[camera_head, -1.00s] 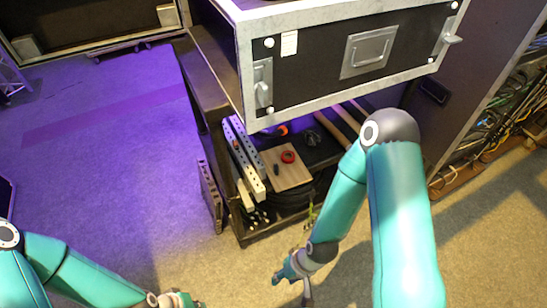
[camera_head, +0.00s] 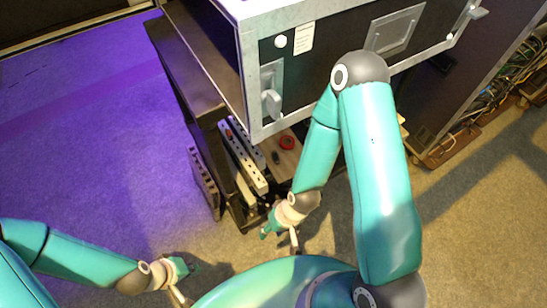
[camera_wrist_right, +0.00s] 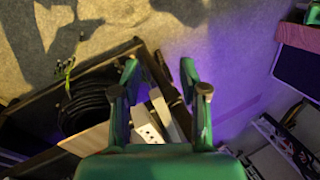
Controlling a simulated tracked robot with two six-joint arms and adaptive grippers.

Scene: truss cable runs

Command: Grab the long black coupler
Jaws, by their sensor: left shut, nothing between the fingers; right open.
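A small dark elongated piece (camera_head: 276,157), possibly the long black coupler, lies on a wooden board (camera_head: 292,160) on the shelf under the big case. It is too small to identify surely. My right gripper (camera_head: 280,232) is open, in front of the shelf and lower in the picture than the board. In the right wrist view its two fingers (camera_wrist_right: 165,84) are spread with nothing held; the board (camera_wrist_right: 88,142) shows partly at lower left, and I cannot make out the coupler there. My left gripper (camera_head: 185,284) is shut and empty over the floor at lower left.
A red ring (camera_head: 287,142) sits on the board beside the dark piece. White socket strips (camera_head: 243,165) stand left of it. The case (camera_head: 330,55) overhangs the shelf. A black cable coil (camera_wrist_right: 88,102) shows in the wrist view.

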